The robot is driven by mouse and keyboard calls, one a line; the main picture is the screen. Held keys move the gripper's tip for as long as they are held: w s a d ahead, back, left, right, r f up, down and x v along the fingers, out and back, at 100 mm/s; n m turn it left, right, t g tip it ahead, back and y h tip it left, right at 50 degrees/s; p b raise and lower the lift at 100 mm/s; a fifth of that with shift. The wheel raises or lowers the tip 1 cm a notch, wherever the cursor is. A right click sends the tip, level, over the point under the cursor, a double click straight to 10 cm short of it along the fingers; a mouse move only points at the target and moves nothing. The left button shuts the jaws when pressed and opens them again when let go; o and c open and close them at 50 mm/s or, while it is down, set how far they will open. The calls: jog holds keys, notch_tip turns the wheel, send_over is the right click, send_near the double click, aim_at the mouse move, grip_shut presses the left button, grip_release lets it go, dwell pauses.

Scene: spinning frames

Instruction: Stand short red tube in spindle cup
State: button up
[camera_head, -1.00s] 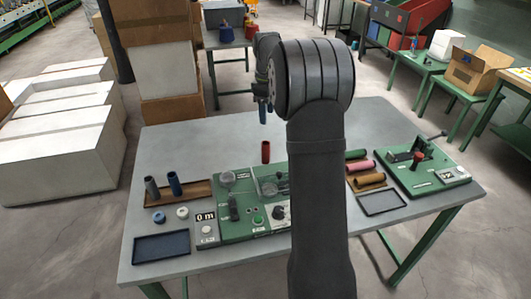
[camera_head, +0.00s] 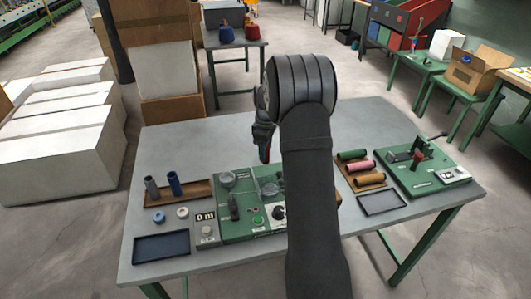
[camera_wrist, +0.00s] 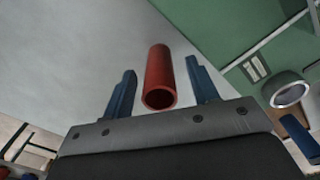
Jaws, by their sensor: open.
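The short red tube (camera_head: 267,154) stands upright on the grey table, behind the green machine. In the wrist view the red tube (camera_wrist: 158,80) lies between the two blue fingers of my gripper (camera_wrist: 161,68), with a gap on each side. My gripper (camera_head: 265,146) is open and down around the tube in the head view. A round grey cup (camera_wrist: 290,93) shows on the green panel at the right of the wrist view. Grey round parts (camera_head: 228,179) sit on the green machine (camera_head: 240,228); I cannot tell which is the spindle cup.
A brown tray (camera_head: 195,195) with grey and blue tubes stands at left. Two small rings (camera_head: 158,217) and a dark tray (camera_head: 162,246) lie before it. At right are a tray of coloured tubes (camera_head: 360,168) and another green machine (camera_head: 420,180). The back of the table is clear.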

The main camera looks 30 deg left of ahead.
jog(key=shift+f, duration=0.5)
jog(key=c, duration=1.1)
jog(key=shift+r, duration=0.15)
